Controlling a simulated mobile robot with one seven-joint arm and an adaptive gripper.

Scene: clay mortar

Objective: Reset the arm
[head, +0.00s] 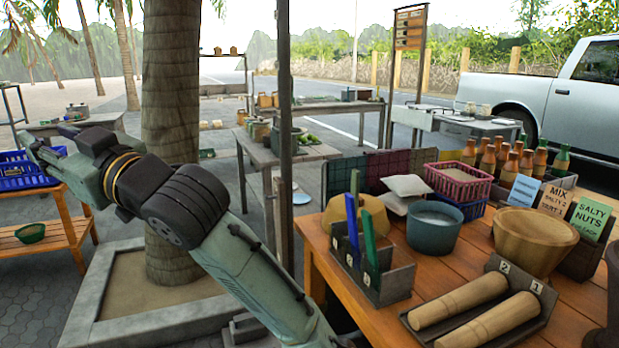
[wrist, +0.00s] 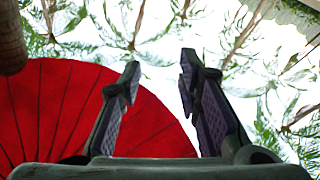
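My gripper (wrist: 158,85) shows in the wrist view with its two fingers spread apart and nothing between them. It points up towards the sky, palm leaves and a red parasol. In the head view my arm reaches up to the left in front of a palm trunk. My gripper (head: 45,150) is at its far end on the left, above a wooden stand with blue baskets and clear of the table. It is seen from the side there and its fingers are hard to make out.
The wooden table (head: 460,252) at the right holds a clay mortar (head: 534,240), two pestles (head: 460,300) in a numbered rack, a blue-grey bowl (head: 433,228), bottles and signs. The palm trunk (head: 172,120) stands close behind my arm. A thin post (head: 285,130) rises beside the table.

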